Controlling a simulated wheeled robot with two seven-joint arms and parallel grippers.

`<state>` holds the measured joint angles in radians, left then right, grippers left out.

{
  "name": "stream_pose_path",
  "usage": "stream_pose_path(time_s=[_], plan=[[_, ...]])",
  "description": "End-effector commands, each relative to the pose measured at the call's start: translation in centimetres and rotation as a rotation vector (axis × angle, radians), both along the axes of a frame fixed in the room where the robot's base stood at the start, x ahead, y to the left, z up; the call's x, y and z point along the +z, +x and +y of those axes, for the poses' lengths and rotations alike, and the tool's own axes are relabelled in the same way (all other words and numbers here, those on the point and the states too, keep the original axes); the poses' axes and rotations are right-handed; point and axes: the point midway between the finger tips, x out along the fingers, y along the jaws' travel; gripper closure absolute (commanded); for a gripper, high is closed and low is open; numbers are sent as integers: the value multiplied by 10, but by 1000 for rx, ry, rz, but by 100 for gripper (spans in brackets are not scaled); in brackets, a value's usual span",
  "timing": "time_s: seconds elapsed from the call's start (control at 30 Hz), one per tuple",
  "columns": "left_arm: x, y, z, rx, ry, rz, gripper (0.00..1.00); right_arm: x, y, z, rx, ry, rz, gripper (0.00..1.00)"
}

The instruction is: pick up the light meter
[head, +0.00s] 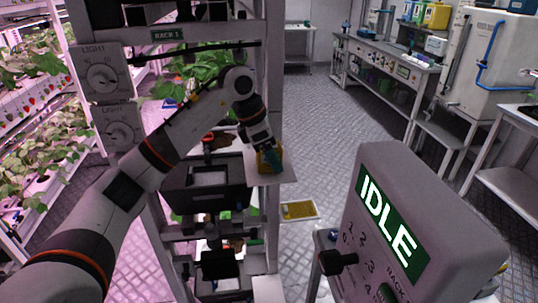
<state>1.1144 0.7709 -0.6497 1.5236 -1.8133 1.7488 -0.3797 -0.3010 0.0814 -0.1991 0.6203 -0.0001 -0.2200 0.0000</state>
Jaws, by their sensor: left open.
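A small yellow-orange block-like object (264,168), which looks like the light meter, stands on the light shelf end at the right side of the rack. My left arm reaches in from the left, and its gripper (268,155) points down at this object. The gripper is open, with its fingers at the object's upper part. The fingers and arm hide part of the object, and I cannot tell whether they touch it. My right gripper is not in view.
The rack labelled RACK 1 (168,35) carries dials, plants and a black tray (205,190) just left of the gripper. A grey box reading IDLE (410,220) stands at the front right. A yellow-topped tray (299,210) lies lower down. The aisle floor behind is clear.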

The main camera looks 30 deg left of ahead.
Motion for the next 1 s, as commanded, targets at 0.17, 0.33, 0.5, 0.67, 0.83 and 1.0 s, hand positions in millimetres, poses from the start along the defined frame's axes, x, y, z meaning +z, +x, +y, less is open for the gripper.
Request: stream_pose_path(time_s=[0.17, 0.33, 0.5, 0.67, 0.83, 1.0], plan=[[0, 0, 0, 0, 0, 0, 54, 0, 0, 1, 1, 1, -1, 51], [0, 0, 0, 1, 0, 0, 82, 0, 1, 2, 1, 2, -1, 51], [1, 0, 0, 1, -1, 0, 92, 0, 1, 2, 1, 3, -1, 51], [3, 0, 0, 0, -1, -2, 92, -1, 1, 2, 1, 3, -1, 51], [18, 1, 0, 1, -1, -4, 92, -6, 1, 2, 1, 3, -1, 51], [47, 1, 0, 1, -1, -6, 92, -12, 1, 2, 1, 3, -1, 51]])
